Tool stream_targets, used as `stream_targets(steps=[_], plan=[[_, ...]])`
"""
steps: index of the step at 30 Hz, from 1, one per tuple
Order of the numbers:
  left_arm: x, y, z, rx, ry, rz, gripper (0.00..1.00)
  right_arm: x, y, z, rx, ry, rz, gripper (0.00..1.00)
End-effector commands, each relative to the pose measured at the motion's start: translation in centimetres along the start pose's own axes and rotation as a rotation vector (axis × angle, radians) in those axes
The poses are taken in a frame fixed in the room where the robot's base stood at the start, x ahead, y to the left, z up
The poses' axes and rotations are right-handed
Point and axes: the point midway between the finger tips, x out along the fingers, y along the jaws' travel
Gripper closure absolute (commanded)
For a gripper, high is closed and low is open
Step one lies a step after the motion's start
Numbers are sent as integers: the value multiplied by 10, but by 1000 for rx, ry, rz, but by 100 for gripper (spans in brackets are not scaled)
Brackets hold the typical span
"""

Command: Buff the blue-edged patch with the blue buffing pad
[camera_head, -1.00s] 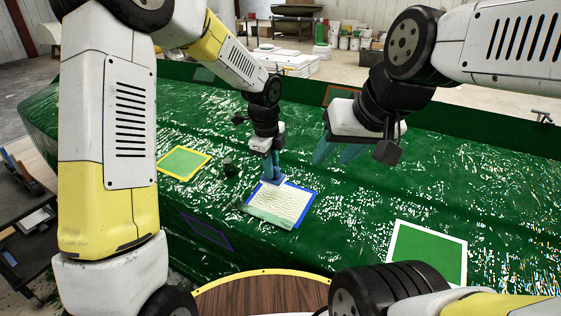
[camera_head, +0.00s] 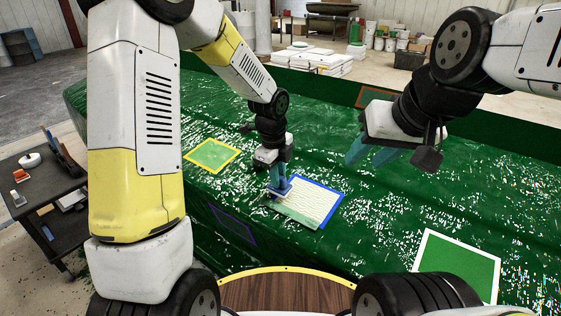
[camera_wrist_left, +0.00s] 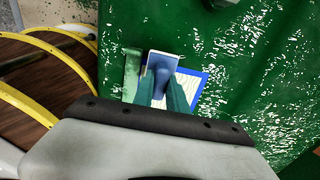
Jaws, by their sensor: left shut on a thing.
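The blue-edged patch (camera_head: 316,203) lies on the green hull, with a pale, textured surface and a green strip along its near-left side. The blue buffing pad (camera_head: 284,189) is at the patch's left side. My left gripper (camera_head: 277,180) is shut on the pad's handle from above. In the left wrist view the pad (camera_wrist_left: 157,66) lies flat over the patch (camera_wrist_left: 189,83), between the green strip and the pale area; contact cannot be made out. My right gripper (camera_head: 370,154) is open and empty above the hull, right of and beyond the patch.
Yellow-edged (camera_head: 212,155), purple-edged (camera_head: 232,222), white-edged (camera_head: 458,266) and orange-edged (camera_head: 378,95) patches also mark the hull. A dark cart (camera_head: 48,205) with tools stands at the left. A wooden round top with a yellow rim (camera_head: 285,292) is in front.

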Motion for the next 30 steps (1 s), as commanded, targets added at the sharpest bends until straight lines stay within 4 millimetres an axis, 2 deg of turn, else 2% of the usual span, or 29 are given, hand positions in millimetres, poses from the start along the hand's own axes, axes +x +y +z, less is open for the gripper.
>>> stream_targets(steps=[18,30], plan=[[2,0,0,-1,0,1,100,0,0,0,0,0,0,61],[11,0,0,-1,1,2,100,0,0,0,0,0,0,61]])
